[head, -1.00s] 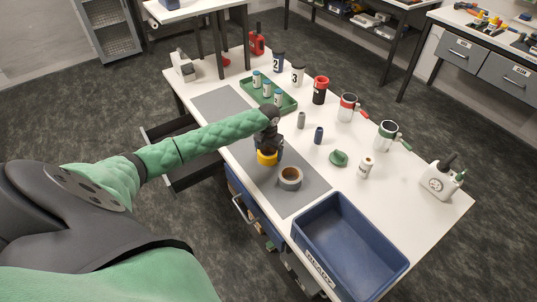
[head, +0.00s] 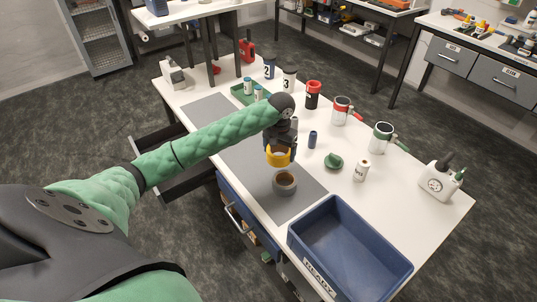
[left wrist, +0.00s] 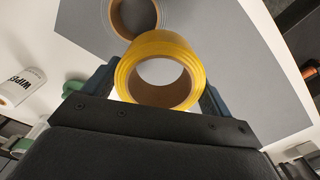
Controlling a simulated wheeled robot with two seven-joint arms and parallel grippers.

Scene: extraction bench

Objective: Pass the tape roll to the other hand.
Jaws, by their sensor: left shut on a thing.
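A yellow tape roll (head: 278,160) is held in my left gripper (head: 281,149), above the grey mat on the bench. In the left wrist view the yellow roll (left wrist: 163,44) sits between the two blue fingers of the gripper (left wrist: 158,90), its brown core facing the camera. A second roll, grey with a brown core (head: 285,189), lies on the mat just in front of the held one. It also shows beyond the yellow roll in the left wrist view (left wrist: 117,24). My right gripper is not in view.
A blue bin (head: 350,218) stands at the near end of the bench. The mat's near part is mostly clear.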

